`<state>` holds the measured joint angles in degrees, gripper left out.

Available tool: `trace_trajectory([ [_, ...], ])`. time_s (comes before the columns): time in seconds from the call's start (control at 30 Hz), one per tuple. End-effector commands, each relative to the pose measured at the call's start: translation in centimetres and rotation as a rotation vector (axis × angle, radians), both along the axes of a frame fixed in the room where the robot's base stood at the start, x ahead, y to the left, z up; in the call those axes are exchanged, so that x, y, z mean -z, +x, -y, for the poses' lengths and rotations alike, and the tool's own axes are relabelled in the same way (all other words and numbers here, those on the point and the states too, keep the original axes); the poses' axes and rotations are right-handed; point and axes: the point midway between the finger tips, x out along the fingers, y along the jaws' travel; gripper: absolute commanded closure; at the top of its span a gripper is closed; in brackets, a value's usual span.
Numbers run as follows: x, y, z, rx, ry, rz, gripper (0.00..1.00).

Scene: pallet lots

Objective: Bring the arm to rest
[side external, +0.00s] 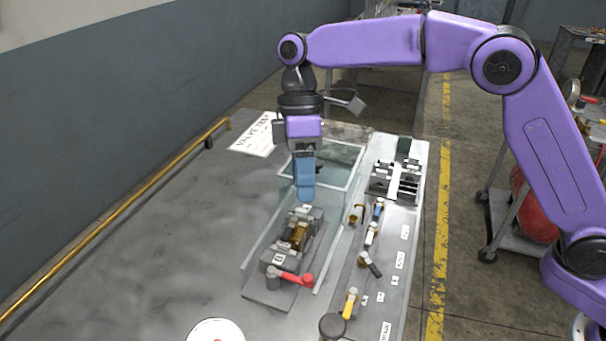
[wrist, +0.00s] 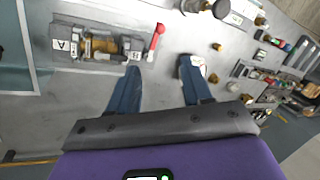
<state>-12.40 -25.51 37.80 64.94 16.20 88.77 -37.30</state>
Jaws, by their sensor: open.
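My gripper (side external: 304,190) has blue fingers and hangs from my purple arm, pointing down over the grey bench (side external: 160,235). In the side view it is above the far end of a valve fixture, near a clear-walled box (side external: 345,155). In the wrist view the two fingers of the gripper (wrist: 160,72) are spread apart with only bare bench between them. The valve fixture (side external: 297,240) has a brass middle and a red lever (side external: 292,278); the fixture also shows in the wrist view (wrist: 100,45), left of the fingers. Nothing is held.
Several small valves with coloured handles, one yellow (side external: 350,303), line a strip on the right. A black rack (side external: 395,180) stands at the back right. A yellow rail (side external: 120,215) runs along the left edge. A white round item (side external: 215,330) lies at the front. The left bench surface is clear.

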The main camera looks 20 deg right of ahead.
Motion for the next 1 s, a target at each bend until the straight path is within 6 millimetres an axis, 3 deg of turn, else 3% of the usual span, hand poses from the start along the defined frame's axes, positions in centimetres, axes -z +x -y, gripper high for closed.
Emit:
trace_trajectory([
  [0.67, -0.4, -0.2, 0.2, 0.001, -0.004, 0.003, 0.51],
  [0.83, -0.9, -2.2, 1.9, 0.025, -0.028, 0.030, 0.51],
  [1.0, -1.3, -5.6, 5.0, 0.060, -0.066, 0.075, 0.51],
])
